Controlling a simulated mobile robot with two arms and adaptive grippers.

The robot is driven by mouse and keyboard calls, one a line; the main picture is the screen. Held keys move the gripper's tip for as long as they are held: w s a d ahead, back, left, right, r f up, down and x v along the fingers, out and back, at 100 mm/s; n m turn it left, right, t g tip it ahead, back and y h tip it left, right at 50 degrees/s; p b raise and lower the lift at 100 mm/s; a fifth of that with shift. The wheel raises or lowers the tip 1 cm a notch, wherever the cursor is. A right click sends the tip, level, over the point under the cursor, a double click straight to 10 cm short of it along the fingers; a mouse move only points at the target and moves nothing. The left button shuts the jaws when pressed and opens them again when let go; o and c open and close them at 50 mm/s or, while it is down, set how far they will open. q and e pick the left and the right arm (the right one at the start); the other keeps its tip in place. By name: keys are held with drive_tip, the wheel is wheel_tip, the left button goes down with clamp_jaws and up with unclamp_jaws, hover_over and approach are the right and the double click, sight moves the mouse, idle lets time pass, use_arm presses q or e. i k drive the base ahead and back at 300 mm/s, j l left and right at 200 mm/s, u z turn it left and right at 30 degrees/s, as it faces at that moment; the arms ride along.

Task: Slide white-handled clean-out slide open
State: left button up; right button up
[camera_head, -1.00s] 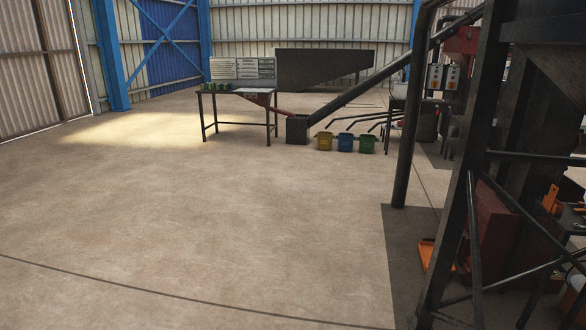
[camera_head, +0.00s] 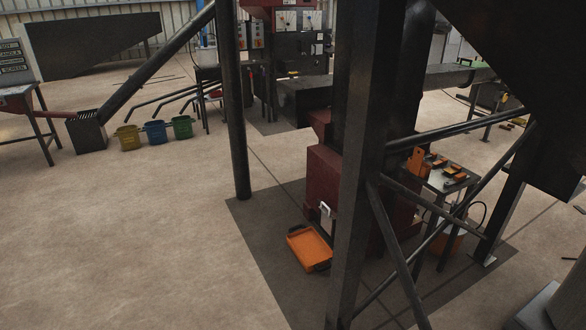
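A small white handle (camera_head: 325,210) shows low on the front of a dark red machine housing (camera_head: 330,180), just left of a thick dark post. It appears to belong to the clean-out slide, whose plate I cannot make out. I cannot tell from here how far the slide is in or out. An orange tray (camera_head: 308,246) lies on the floor below the handle. Neither of my grippers shows in the head view.
A dark post (camera_head: 358,190) with diagonal braces (camera_head: 402,252) stands before the machine, and another post (camera_head: 236,120) stands left. A small table (camera_head: 447,181) with orange parts is on the right. Yellow, blue (camera_head: 155,132) and green bins stand at the back left. Floor at the left is clear.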

sight(325, 218)
drive_tip(key=i+j+z, duration=0.5)
drive_tip(key=j, duration=0.3)
drive_tip(key=i+j+z, duration=0.25)
drive_tip(key=j, duration=0.2)
drive_tip(key=i+j+z, duration=0.2)
drive_tip(key=i+j, duration=0.9)
drive_tip(key=i, duration=0.1)
